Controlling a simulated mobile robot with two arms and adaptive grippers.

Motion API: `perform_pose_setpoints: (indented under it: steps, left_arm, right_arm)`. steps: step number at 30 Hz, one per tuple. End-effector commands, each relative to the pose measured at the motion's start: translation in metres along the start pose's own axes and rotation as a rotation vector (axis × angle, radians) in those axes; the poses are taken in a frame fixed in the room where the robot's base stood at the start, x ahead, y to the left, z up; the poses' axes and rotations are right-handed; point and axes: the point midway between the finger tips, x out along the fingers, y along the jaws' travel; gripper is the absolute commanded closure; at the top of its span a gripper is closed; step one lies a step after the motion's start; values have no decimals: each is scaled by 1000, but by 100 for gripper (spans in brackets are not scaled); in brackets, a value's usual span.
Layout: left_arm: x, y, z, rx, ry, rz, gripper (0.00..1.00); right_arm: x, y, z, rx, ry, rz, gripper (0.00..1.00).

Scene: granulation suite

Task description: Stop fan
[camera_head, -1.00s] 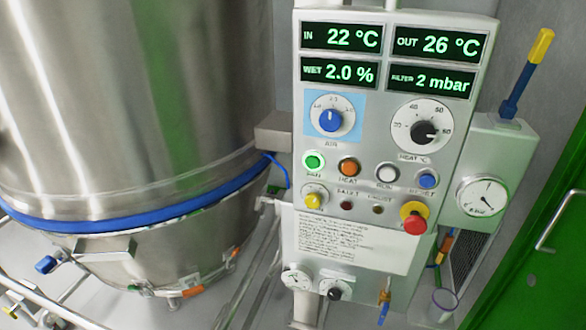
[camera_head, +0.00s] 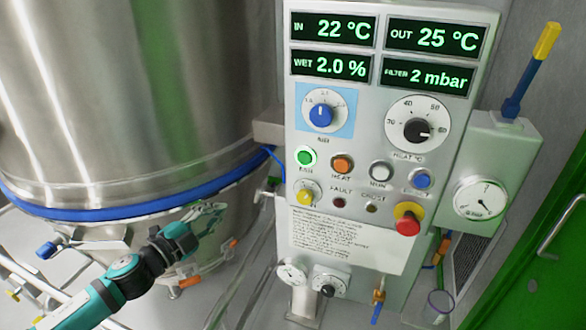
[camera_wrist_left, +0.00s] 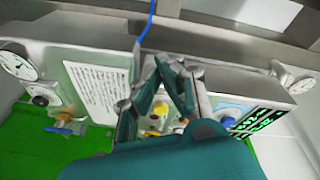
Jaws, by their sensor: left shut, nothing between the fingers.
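The green fan button (camera_head: 305,157) sits at the left end of the upper button row on the control panel (camera_head: 440,165) and looks lit. An orange heat button (camera_head: 342,164) is just right of it. My left gripper (camera_head: 218,209) is shut and empty, below and left of the fan button and apart from it, in front of the steel vessel. In the left wrist view my gripper (camera_wrist_left: 168,62) points toward the panel's edge. Its fingers and wrist hide part of the buttons there. My right gripper is not in view.
A red emergency-type knob (camera_head: 408,224) and a yellow knob (camera_head: 305,192) sit lower on the panel. The steel vessel (camera_head: 120,110) with its blue band fills the left. A valve with a blue handle (camera_head: 377,303) hangs below the panel.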

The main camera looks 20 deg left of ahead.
Motion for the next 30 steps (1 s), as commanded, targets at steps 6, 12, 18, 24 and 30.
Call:
perform_pose_setpoints:
  steps: [6, 12, 18, 24, 30]
  left_arm:
    - [-6, -52, -110, 330, 406, 68, 100]
    - [-16, -56, -143, 439, 534, 114, 100]
    - [-16, -56, -144, 443, 541, 117, 100]
    - [-15, -56, -145, 441, 539, 115, 100]
    - [-4, -56, -151, 440, 539, 112, 100]
  right_arm:
    - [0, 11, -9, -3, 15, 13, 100]
    - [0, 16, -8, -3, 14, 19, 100]
    - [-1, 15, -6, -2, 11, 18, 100]
    - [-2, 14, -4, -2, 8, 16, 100]
    - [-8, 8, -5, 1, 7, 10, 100]
